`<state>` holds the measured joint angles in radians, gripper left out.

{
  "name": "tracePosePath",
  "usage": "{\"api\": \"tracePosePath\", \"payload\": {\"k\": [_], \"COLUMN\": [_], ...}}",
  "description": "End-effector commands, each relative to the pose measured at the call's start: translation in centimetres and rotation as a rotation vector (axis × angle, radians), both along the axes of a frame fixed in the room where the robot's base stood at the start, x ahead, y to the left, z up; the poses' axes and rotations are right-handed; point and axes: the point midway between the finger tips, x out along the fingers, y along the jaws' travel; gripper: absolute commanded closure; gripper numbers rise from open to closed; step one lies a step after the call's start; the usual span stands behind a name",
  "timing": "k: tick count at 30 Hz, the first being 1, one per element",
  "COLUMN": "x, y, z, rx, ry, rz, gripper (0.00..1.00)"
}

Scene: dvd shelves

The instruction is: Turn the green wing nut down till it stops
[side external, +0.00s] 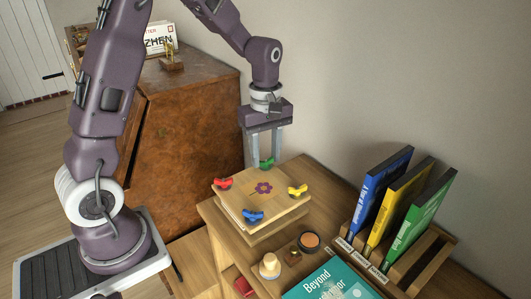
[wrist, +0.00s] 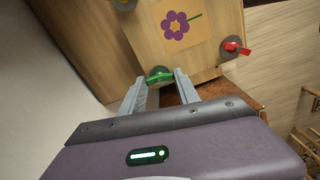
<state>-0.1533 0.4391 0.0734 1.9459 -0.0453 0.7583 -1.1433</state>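The green wing nut (side external: 266,163) is at the back corner of a square wooden press (side external: 237,205) with a purple flower on its top. In the wrist view the green wing nut (wrist: 160,77) sits at the board's near edge, on a round grey washer. My gripper (side external: 266,155) points down over it, its two fingers apart. In the wrist view my gripper (wrist: 159,80) has one fingertip on each side of the nut, with a small gap showing at each side. How far down its bolt the nut sits is hidden.
A red wing nut (side external: 223,183), a blue one (side external: 253,216) and a yellow one (side external: 298,190) sit at the other corners. Stamps, a teal book (side external: 330,283) and a rack of upright cases (side external: 383,190) stand nearby. A wall is behind.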

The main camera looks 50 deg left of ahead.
Motion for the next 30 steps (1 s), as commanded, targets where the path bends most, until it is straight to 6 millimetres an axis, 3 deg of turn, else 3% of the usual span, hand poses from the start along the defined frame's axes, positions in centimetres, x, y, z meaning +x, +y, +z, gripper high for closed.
{"api": "tracePosePath", "payload": {"k": [13,30], "x": [0.01,0.00], "y": [0.00,0.00], "z": [0.06,0.08], "rx": [0.000,0.000], "ry": [-0.001,-0.001], "rz": [-0.104,-0.620], "gripper": [1.00,1.00]}}
